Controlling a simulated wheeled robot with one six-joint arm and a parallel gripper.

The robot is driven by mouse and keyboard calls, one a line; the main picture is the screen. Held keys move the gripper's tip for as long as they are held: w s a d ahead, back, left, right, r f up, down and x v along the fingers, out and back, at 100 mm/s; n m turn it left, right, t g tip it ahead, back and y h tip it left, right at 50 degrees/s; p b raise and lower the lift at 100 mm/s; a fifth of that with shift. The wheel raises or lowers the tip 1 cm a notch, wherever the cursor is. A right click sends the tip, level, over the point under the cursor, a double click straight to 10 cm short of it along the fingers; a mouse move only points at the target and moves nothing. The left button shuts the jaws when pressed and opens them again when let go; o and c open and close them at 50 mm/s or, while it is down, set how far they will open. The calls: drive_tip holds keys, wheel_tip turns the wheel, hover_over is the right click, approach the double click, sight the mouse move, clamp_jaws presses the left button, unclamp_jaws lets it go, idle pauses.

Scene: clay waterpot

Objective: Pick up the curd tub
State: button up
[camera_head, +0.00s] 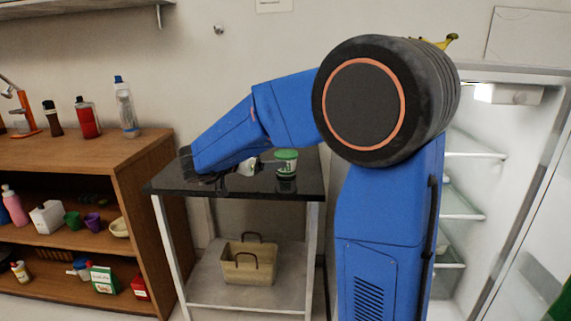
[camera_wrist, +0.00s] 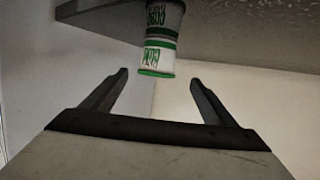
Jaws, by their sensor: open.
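The curd tub (camera_head: 287,161) is a small white tub with a green lid and green markings. It stands upright on the black glossy table (camera_head: 315,180). In the wrist view, which is upside down, the tub (camera_wrist: 158,59) hangs in line with the gap between my fingers, with its dim reflection above it in the tabletop. My gripper (camera_wrist: 159,76) is open and empty, its fingertips a little short of the tub and apart from it. In the head view my blue arm reaches over the table's left part, left of the tub, and largely hides the gripper.
A wooden shelf unit (camera_head: 150,155) with bottles stands close on the left. A basket (camera_head: 249,264) sits on the table's lower shelf. An open fridge (camera_head: 480,170) is on the right. A wall stands behind the table.

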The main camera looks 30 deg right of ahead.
drive_tip(key=x, duration=0.6)
drive_tip(key=shift+s+f+x, duration=0.15)
drive_tip(key=shift+x, duration=1.15)
drive_tip(key=shift+s+f+x, duration=0.1)
drive_tip(key=shift+f+x, duration=0.05)
drive_tip(key=shift+x, duration=1.1)
drive_tip(key=c, duration=1.4)
